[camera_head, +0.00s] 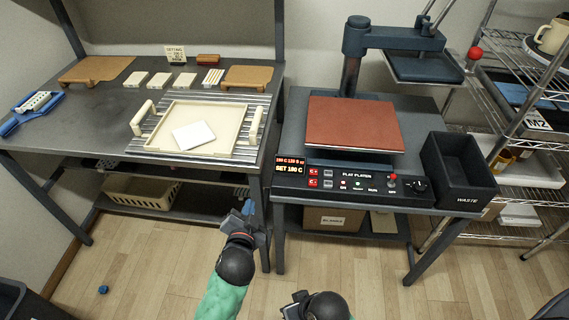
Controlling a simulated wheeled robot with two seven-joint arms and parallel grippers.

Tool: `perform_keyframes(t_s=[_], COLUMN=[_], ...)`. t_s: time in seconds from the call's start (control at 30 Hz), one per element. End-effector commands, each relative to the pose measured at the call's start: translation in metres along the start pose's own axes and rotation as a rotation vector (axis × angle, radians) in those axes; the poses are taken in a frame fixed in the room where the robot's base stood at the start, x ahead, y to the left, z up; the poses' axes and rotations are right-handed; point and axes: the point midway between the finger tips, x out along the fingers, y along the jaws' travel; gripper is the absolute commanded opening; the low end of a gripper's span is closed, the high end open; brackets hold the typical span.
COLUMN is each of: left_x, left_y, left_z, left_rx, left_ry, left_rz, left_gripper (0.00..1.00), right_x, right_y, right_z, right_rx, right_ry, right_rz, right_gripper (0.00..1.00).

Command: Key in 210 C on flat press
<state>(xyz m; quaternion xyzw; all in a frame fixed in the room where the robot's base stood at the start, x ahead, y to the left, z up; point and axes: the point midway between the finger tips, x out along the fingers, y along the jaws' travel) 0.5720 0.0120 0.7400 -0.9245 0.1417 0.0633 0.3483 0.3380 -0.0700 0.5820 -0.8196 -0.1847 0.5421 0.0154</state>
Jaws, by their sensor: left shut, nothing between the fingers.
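The flat press (352,125) stands on the right table with a red-brown pad on its lower platen (405,160). Its upper plate (424,68) is swung up to the right. The front control panel (360,184) is labelled "FLAT PLATEN". Its display (291,168) shows "SET 180 C" below a smaller red line that is hard to read. Two red C buttons (313,177) sit right of the display, with grey buttons beside them. My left gripper (248,208) is shut and empty, below and left of the panel, apart from it. My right gripper (296,303) is low at the bottom edge, its fingers unclear.
A black waste bin (458,172) stands right of the press. The left table holds a cream tray (160,128) with a white square (194,135), boards and small blocks. A wire rack (520,150) stands far right. The floor before the press is mostly clear.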

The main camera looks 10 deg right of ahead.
Motion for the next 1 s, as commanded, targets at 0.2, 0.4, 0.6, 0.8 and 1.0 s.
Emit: perform_keyframes(t_s=[0.2,0.4,0.6,0.8,1.0], left_x=[-0.066,-0.138,-0.187,-0.200,-0.199], left_y=[0.055,0.103,0.128,0.134,0.134], left_z=[0.093,0.142,0.159,0.162,0.162], left_rx=[-0.359,-0.614,-0.751,-0.787,-0.785], left_ry=[-0.351,-0.618,-0.770,-0.808,-0.807], left_rz=[0.212,0.387,0.493,0.523,0.522], left_gripper=[0.00,0.00,0.00,0.00,0.00], right_x=[0.002,0.004,0.005,0.006,0.006], right_y=[-0.001,-0.001,-0.001,-0.001,-0.001], right_z=[0.000,0.000,0.000,0.000,0.000], right_rx=[0.000,0.000,0.000,0.000,0.000], right_ry=[0.005,0.009,0.011,0.011,0.011], right_rz=[-0.002,-0.003,-0.004,-0.004,-0.004], right_gripper=[0.00,0.00,0.00,0.00,0.00])
